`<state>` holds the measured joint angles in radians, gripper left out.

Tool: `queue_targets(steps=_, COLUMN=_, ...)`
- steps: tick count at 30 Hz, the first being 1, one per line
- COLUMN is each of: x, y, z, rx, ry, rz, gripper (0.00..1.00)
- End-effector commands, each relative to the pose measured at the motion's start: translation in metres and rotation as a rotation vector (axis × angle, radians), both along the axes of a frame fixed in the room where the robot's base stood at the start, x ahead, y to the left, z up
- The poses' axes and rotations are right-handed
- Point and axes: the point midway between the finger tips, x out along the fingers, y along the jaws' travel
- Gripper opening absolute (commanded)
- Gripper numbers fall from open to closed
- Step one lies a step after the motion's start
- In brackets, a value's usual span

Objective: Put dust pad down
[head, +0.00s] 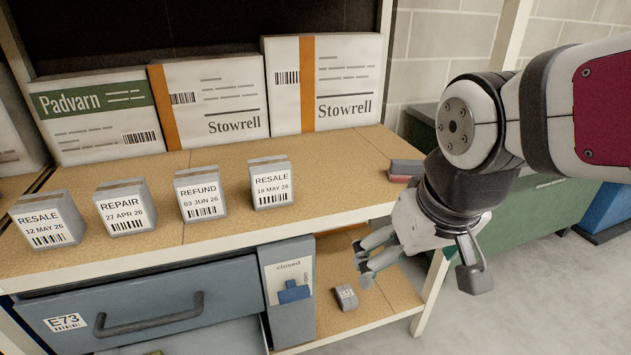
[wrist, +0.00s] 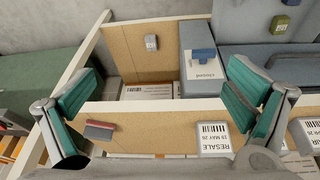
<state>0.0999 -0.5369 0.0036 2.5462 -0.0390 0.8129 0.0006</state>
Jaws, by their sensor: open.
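A small block with a grey top and a reddish underside, which looks like the dust pad (head: 405,170), lies on the shelf board near its right end. It also shows in the wrist view (wrist: 100,131), on the board near the left finger and apart from it. My gripper (head: 364,258) is in front of the shelf's right end, above the lower shelf. In the wrist view my gripper (wrist: 163,103) has its green-padded fingers spread wide with nothing between them.
Several small labelled boxes, including a RESALE box (head: 270,184), stand along the shelf board (head: 330,180). Large cartons (head: 322,84) stand behind. A grey drawer (head: 150,315) is below. A small box (head: 345,297) sits on the lower shelf. The board around the pad is clear.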

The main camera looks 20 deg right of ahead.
Motion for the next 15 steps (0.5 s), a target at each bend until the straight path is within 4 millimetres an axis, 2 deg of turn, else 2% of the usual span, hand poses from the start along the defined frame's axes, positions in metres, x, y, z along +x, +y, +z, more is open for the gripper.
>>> queue_targets(steps=1, x=-0.024, y=0.007, z=0.006, rx=0.008, ry=0.04, rz=0.015, gripper=0.97)
queue_targets(steps=3, x=-0.056, y=0.014, z=0.009, rx=0.019, ry=0.109, rz=0.028, gripper=0.97)
queue_targets(steps=6, x=-0.092, y=0.021, z=0.013, rx=0.031, ry=0.185, rz=0.045, gripper=0.97)
queue_targets(steps=10, x=-0.118, y=0.024, z=0.016, rx=0.039, ry=0.244, rz=0.056, gripper=0.97)
queue_targets(steps=15, x=-0.125, y=0.025, z=0.016, rx=0.041, ry=0.262, rz=0.059, gripper=0.97)
